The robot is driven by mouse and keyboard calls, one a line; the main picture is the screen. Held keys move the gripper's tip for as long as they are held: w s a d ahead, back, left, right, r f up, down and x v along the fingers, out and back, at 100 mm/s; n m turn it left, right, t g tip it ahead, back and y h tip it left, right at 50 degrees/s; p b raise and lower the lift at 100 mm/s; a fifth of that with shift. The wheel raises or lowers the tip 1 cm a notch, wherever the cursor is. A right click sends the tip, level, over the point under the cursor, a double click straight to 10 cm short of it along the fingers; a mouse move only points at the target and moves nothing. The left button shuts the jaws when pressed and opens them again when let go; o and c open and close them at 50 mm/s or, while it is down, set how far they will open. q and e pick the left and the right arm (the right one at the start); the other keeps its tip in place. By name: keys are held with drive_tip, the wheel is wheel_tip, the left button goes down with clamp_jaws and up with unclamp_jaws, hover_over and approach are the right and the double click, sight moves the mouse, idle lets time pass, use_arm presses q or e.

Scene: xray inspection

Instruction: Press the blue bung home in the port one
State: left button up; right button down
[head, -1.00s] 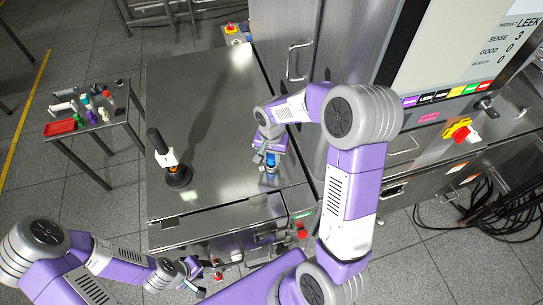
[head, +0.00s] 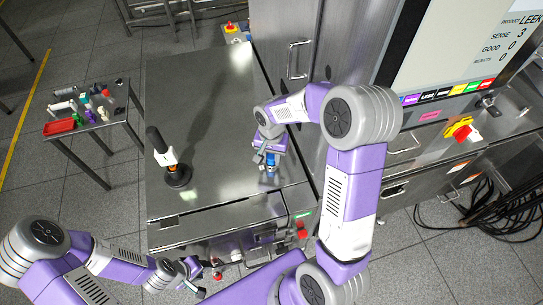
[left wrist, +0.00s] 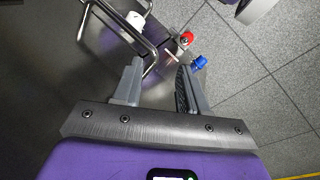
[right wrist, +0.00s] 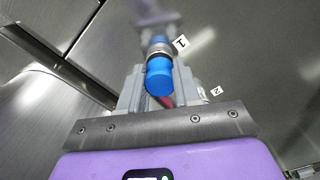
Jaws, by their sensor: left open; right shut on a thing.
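The blue bung (right wrist: 158,78) sits between the fingers of my right gripper (right wrist: 158,68), which is shut on it. In the head view this gripper (head: 270,148) is low over the right side of the steel cabinet top, with blue (head: 271,162) showing below it. In the right wrist view a metal collar (right wrist: 158,50) lies directly beyond the bung, beside a tag marked 1 (right wrist: 181,43). I cannot tell how deep the bung sits in port one. My left gripper (left wrist: 160,78) is open and empty; in the head view it is at the cabinet's front (head: 193,276).
A black-handled tool (head: 166,160) stands on the cabinet top (head: 205,110). A side table with a red tray (head: 59,127) and small parts is at left. A tag marked 2 (right wrist: 216,91) is near the right gripper. Red (left wrist: 187,38) and blue (left wrist: 199,62) fittings are beyond the left fingers.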

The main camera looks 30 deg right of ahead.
sight(272, 156)
drive_tip(key=shift+f, duration=0.15)
drive_tip(key=c, duration=0.7)
unclamp_jaws()
drive_tip(key=shift+r+p, duration=0.3)
drive_tip(key=shift+r, duration=3.5)
